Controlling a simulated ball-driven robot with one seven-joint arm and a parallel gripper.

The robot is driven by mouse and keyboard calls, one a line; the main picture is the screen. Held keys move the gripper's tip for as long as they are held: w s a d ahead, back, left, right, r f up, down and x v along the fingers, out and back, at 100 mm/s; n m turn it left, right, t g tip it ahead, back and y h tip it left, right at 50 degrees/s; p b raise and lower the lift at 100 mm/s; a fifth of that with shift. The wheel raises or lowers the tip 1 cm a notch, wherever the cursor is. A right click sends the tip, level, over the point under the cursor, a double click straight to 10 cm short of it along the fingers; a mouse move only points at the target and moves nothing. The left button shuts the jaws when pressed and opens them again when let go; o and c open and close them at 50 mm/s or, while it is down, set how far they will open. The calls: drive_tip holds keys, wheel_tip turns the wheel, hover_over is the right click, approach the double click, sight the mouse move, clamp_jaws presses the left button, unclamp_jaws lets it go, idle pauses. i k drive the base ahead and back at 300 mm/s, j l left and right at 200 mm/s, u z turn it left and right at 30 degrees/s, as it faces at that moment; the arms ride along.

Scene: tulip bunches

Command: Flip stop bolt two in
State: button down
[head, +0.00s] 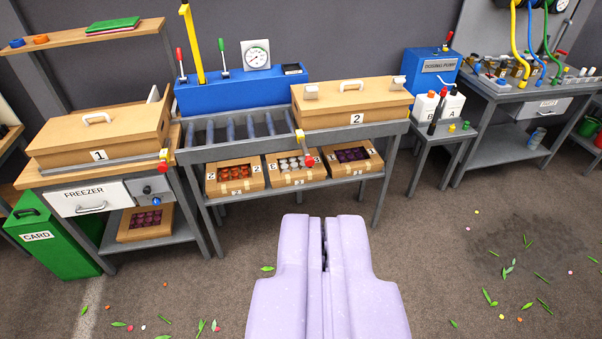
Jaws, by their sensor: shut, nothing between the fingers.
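A yellow stop bolt with a red knob (308,160) hangs at the front rail of the roller bench, below the left edge of the box marked 2 (355,119). A similar yellow and red bolt (164,160) is at the right front of the box marked 1 (97,155). The bolts show no number of their own, and I cannot tell whether either is in or out. My lilac gripper (323,217) is shut and empty, low in the middle of the view. It is in front of the bench, apart from both bolts.
The roller bench (205,168) has open rollers left of box 2 and several cartons on its lower shelf. A blue lever console (238,92) stands behind it. A side table (440,135) with bottles is to the right. The floor (430,240) in front is clear except for leaves and petals.

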sight(310, 161)
drive_tip(key=i, duration=0.7)
drive_tip(key=i+j, duration=0.15)
drive_tip(key=i, duration=0.6)
drive_tip(key=i+z, duration=0.1)
drive_tip(key=i, duration=0.6)
